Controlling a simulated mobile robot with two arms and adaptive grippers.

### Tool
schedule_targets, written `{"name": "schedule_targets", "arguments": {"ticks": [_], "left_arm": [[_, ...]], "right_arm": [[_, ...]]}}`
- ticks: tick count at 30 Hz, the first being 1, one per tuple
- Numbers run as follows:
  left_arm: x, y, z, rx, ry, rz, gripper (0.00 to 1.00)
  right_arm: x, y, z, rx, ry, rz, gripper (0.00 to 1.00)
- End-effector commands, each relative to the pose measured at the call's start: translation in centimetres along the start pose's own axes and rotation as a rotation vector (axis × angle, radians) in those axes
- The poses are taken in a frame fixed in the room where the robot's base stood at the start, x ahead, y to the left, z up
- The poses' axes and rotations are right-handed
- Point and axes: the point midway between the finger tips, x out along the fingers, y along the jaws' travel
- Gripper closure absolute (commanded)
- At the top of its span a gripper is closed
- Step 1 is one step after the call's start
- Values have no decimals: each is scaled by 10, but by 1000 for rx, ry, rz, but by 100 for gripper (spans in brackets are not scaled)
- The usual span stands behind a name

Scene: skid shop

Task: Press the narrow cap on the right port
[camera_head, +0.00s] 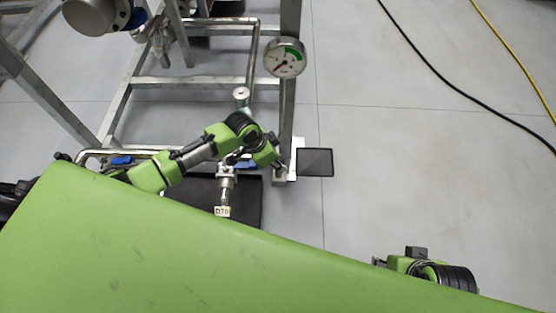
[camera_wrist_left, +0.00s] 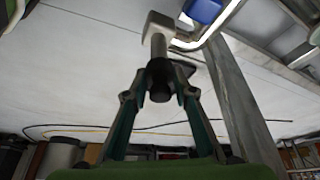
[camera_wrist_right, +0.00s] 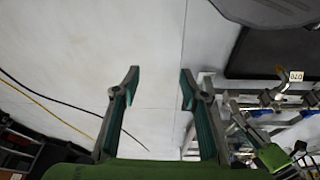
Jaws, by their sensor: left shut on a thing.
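My left gripper (camera_wrist_left: 163,92) is shut on a black narrow cap (camera_wrist_left: 160,74) in the left wrist view. The cap lines up with a grey metal port (camera_wrist_left: 158,44) that sticks out of a pale block. The cap's far end meets the port's end; how far it is seated cannot be told. In the head view my left gripper (camera_head: 278,164) is beside the frame's lower right leg, and the cap is hidden there. My right gripper (camera_wrist_right: 160,82) is open and empty in the right wrist view, well away from the port.
A steel frame (camera_head: 185,82) carries pipes, a pressure gauge (camera_head: 285,57) and a tagged valve (camera_head: 222,211). A blue handle (camera_wrist_left: 203,10) is close to the port. A dark mat (camera_head: 248,205) and a small dark tray (camera_head: 315,162) lie on the floor.

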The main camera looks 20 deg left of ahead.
Motion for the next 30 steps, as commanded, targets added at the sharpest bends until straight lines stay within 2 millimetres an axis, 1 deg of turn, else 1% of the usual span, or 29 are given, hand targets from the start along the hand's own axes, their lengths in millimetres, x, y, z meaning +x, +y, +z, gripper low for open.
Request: {"name": "schedule_targets", "arguments": {"ticks": [5,18,26,27,29,30], "left_arm": [[0,0,0,0,0,0,86],[0,0,0,1,0,0,86],[0,0,0,0,0,0,86],[0,0,0,0,0,0,73],[0,0,0,0,0,0,57],[0,0,0,0,0,0,56]], "right_arm": [[2,0,-3,0,6,0,60],[11,-2,-1,3,-1,-5,60],[12,-2,1,2,-7,-5,60],[12,-2,1,2,-7,-5,60],[12,-2,1,2,-7,-5,60],[11,-2,1,2,-7,-5,60]]}}
